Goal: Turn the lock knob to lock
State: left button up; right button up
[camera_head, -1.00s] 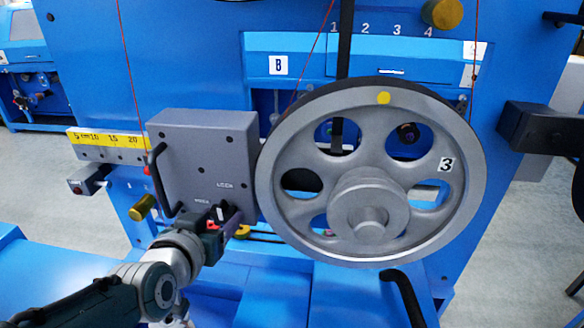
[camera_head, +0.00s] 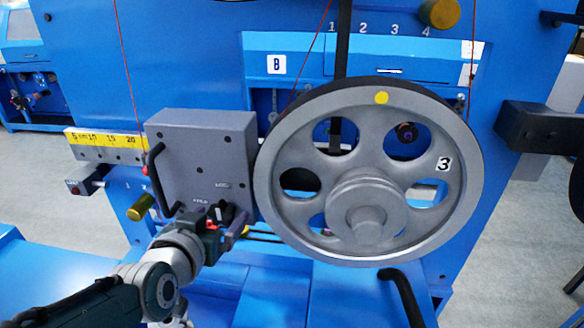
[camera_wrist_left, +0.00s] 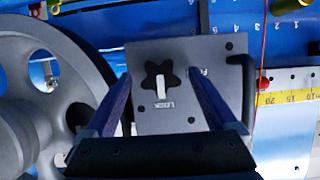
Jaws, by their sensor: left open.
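The lock knob (camera_wrist_left: 163,78) is a black star-shaped knob with a white bar on it, in the left wrist view. It sits on a grey plate (camera_wrist_left: 190,50) with lettering that reads LOCK beside it. My left gripper (camera_wrist_left: 160,76) is open, its two purple fingers on either side of the knob. I cannot tell whether they touch it. In the head view my left gripper (camera_head: 226,222) is at the lower right of the grey box (camera_head: 200,155), and its fingers and wrist mostly cover the knob. My right gripper is not in view.
A large grey pulley wheel (camera_head: 285,215) marked 3 stands just right of the box. A black handle (camera_head: 155,165) and a brass knob (camera_head: 141,207) are at the box's left. A yellow scale (camera_head: 100,138) runs left of it. A red cord passes close by.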

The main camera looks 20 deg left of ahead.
pick_arm(q)
jog(key=shift+s+r+p, duration=0.2)
jog(key=shift+s+p, duration=0.1)
jog(key=p+v, duration=0.3)
jog(key=v, duration=0.6)
jog(key=shift+p, duration=0.4)
jog(key=shift+s+d, duration=0.1)
jog(key=shift+d, duration=0.05)
